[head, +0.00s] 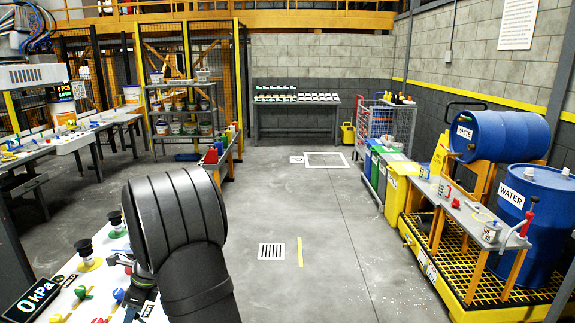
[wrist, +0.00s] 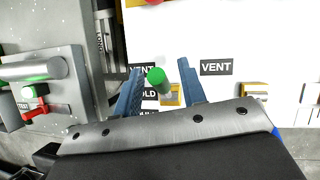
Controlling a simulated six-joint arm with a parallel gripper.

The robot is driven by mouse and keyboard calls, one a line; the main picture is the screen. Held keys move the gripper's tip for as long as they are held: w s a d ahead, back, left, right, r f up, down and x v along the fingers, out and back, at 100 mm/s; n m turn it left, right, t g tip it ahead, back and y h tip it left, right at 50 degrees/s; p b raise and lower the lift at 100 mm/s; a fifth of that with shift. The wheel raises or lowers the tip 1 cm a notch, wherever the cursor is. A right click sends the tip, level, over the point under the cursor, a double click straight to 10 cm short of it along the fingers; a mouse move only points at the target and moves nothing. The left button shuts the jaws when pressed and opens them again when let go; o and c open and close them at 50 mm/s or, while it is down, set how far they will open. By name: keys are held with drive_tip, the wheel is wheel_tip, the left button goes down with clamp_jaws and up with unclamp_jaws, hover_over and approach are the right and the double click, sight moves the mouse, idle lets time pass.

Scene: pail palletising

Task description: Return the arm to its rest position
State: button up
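In the wrist view my gripper (wrist: 160,70) has two blue fingers spread apart with nothing held between them. A green knob (wrist: 157,77) on a yellow-and-grey fitting shows between the fingers, with a gap on each side. It is on a white panel (wrist: 225,35) with VENT and HOLD labels. In the head view my black arm reaches over the white panel (head: 62,268) at the lower left and hides most of the gripper. I cannot tell how far the fingertips are from the panel.
A kPa display (head: 37,292) reads 0. Suction cups (head: 86,254) and colored knobs stand near my arm. The central floor is clear.

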drive_tip(key=shift+x, duration=1.2)
drive_tip(key=shift+r, duration=0.1)
